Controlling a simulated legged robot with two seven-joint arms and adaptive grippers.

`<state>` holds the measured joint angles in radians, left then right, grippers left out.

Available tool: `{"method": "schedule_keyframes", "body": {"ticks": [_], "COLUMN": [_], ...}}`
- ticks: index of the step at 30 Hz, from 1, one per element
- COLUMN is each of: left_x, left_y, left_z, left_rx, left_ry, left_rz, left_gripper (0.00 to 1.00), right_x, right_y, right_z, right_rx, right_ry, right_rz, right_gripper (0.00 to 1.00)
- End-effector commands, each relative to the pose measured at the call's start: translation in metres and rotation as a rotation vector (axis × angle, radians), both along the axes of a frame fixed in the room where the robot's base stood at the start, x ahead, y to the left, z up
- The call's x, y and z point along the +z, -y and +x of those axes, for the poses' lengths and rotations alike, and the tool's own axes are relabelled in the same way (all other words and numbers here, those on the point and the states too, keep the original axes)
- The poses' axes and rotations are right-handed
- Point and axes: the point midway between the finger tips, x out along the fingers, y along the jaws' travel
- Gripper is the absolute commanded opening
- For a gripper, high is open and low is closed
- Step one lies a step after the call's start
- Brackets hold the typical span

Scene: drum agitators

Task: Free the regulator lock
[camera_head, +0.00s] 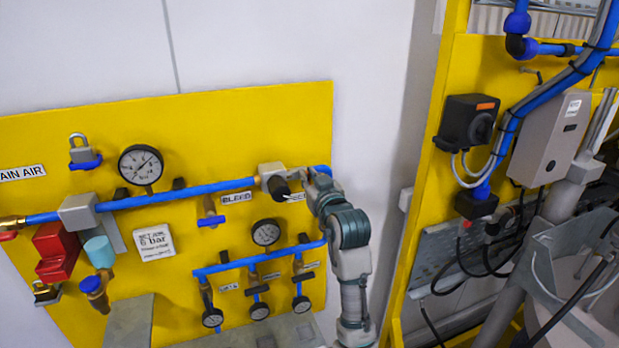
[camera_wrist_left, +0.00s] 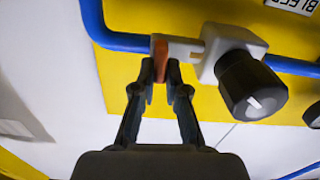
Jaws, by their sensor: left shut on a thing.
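The regulator (camera_head: 271,175) is a pale grey block with a black knob on the blue air line, at the right of the yellow panel. In the left wrist view, the regulator's black knob (camera_wrist_left: 252,86) has a white mark. A pale tab runs left from the block to a small reddish-brown piece (camera_wrist_left: 159,57), apparently the lock. My left gripper (camera_head: 304,176) is beside the regulator, on its right. In the wrist view my left gripper (camera_wrist_left: 165,72) has its fingertips closed at the reddish-brown piece, which they partly hide. My right gripper is not in view.
A round gauge (camera_head: 141,165), a padlock (camera_head: 82,150) and a red valve block (camera_head: 56,251) are on the left of the panel. Lower blue pipes (camera_head: 260,258) carry small gauges below the regulator. A yellow frame (camera_head: 437,130) with a switch box stands on the right.

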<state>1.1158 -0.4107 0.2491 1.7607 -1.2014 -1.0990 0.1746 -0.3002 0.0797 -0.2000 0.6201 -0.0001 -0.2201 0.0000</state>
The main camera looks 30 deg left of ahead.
Motion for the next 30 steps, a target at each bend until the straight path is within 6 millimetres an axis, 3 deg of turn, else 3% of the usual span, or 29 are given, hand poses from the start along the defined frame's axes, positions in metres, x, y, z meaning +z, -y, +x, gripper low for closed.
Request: {"method": "schedule_keyframes", "body": {"ticks": [30], "left_x": [-0.008], "left_y": [-0.007], "left_z": [-0.009], "left_rx": [-0.001], "left_ry": [0.702], "left_rz": [-0.597], "left_gripper": [0.0], "right_x": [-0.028], "right_y": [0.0], "right_z": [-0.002], "right_rx": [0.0], "right_ry": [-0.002], "right_rz": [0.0], "right_gripper": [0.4]}}
